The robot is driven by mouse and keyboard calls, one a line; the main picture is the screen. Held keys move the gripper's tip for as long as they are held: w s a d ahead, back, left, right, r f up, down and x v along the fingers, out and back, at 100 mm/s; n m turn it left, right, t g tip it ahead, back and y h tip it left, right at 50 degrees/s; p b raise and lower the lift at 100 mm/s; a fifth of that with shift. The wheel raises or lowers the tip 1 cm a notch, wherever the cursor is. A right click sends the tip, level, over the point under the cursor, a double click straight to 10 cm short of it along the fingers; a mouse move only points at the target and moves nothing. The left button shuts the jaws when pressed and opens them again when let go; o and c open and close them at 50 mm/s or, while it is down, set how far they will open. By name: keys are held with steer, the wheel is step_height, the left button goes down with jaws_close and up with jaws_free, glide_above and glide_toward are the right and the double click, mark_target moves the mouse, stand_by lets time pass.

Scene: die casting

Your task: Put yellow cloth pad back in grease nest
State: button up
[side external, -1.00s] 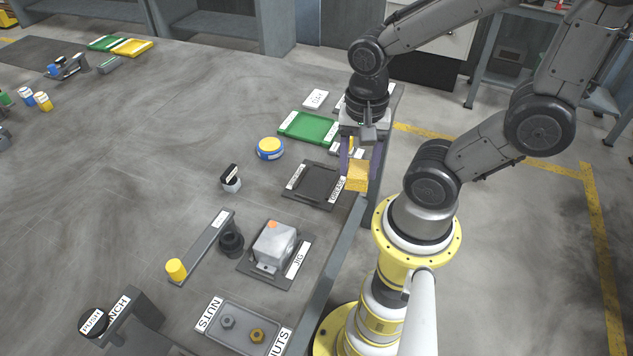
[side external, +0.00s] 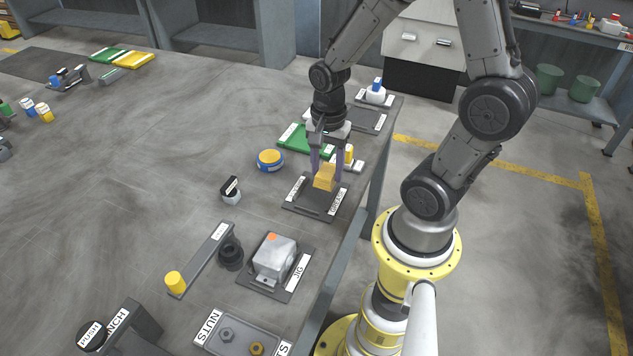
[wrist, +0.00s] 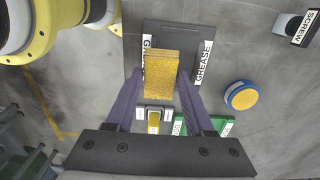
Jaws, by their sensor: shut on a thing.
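The yellow cloth pad (side external: 324,178) is a small block held between the purple fingers of my gripper (side external: 327,166), which is shut on it. The pad also shows in the wrist view (wrist: 161,75), between the fingertips. The grease nest (side external: 309,204) is a dark flat tray with white labels, one reading GREASE, at the table's right side. In the side view the pad is over the nest's far part. In the wrist view the nest (wrist: 180,32) lies beyond the pad, which covers part of it. I cannot tell whether the pad touches the nest.
A round blue-and-yellow tin (side external: 270,160) stands left of the nest. A green tray (side external: 294,137) and a yellow-topped item (side external: 349,153) are just behind. A grey casting on the jig (side external: 275,258) stands nearer the camera. The table's right edge is close to the nest.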

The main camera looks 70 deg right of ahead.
steer(key=w+f, duration=0.1)
steer(key=w+d+f, duration=0.1)
steer(key=f, duration=0.1)
steer(key=shift+w+f, duration=0.15)
steer(key=shift+w, duration=0.15)
steer(key=shift+w+f, duration=0.15)
steer(key=shift+f, duration=1.55)
steer(key=shift+f, duration=0.1)
steer(key=o, duration=1.3)
